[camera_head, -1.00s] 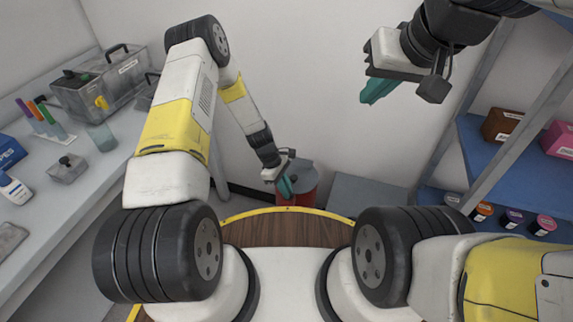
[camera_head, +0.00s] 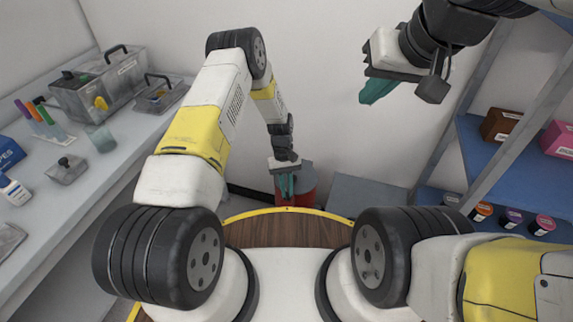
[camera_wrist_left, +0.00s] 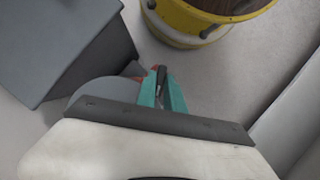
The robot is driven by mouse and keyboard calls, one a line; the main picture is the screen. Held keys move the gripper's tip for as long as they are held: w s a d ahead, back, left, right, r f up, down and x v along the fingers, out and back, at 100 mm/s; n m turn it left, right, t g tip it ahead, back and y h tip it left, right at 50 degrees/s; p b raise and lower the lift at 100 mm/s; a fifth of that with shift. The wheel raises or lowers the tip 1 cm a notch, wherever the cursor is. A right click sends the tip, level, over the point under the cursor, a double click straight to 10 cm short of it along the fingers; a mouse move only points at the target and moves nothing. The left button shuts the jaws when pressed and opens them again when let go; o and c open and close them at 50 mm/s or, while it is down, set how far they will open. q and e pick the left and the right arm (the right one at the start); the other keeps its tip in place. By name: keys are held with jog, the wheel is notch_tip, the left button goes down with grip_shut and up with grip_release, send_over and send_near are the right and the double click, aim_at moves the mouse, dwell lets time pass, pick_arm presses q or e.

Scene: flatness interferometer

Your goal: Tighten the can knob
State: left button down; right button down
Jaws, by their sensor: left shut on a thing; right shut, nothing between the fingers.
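The can (camera_head: 308,187) is red with a grey lid and stands on the floor beyond my base. In the left wrist view, part of its grey lid (camera_wrist_left: 92,92) shows beside my gripper. My left gripper (camera_head: 287,187) points down at the can, with teal fingers that also show in the left wrist view (camera_wrist_left: 162,90). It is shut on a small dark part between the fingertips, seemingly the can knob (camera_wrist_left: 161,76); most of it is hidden. My right gripper (camera_head: 374,92) is shut and empty, raised at the upper right, away from the can.
A grey box (camera_head: 365,197) stands on the floor right of the can. A bench (camera_head: 110,167) with clear containers and pens runs along the left. A blue shelf (camera_head: 510,165) with boxes and jars stands at the right.

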pick_arm(q)
jog(key=m+y, duration=0.2)
jog(key=m, duration=0.3)
jog(key=shift+d+m, duration=0.15)
jog(key=shift+m, duration=0.15)
dwell(0.4)
jog(key=c, duration=1.4)
grip_release()
jog(key=shift+c, duration=0.2)
jog(key=v, duration=0.7)
jog(key=shift+d+r, duration=0.15)
jog(key=shift+r, duration=0.25)
jog(key=shift+w, duration=0.2)
